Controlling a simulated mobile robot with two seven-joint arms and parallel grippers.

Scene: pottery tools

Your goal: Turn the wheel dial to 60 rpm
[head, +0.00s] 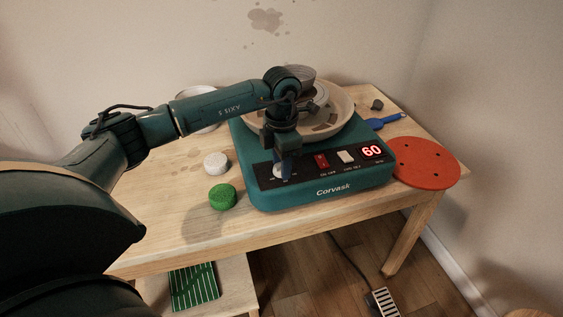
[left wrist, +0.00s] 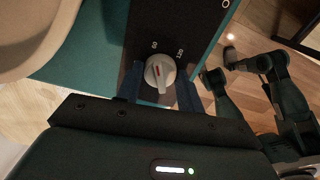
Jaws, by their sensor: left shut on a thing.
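The teal pottery wheel (head: 327,193) stands on the wooden table, with a black control panel on its front. Its red display (head: 371,150) reads 60. The pale round dial (left wrist: 160,72) sits on the panel, and its red mark points roughly toward the printed 60. It also shows in the head view (head: 279,173), partly hidden by the fingers. My left gripper (head: 283,168) comes down over the dial. In the left wrist view my left gripper (left wrist: 159,88) has its two fingers on either side of the dial, shut on it. I make out no right gripper.
A red switch (head: 321,161) and a pale switch (head: 346,156) are right of the dial. A green round item (head: 222,197) and a white one (head: 216,163) lie left of the wheel. An orange disc (head: 425,163) and a blue-handled tool (head: 385,121) lie right.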

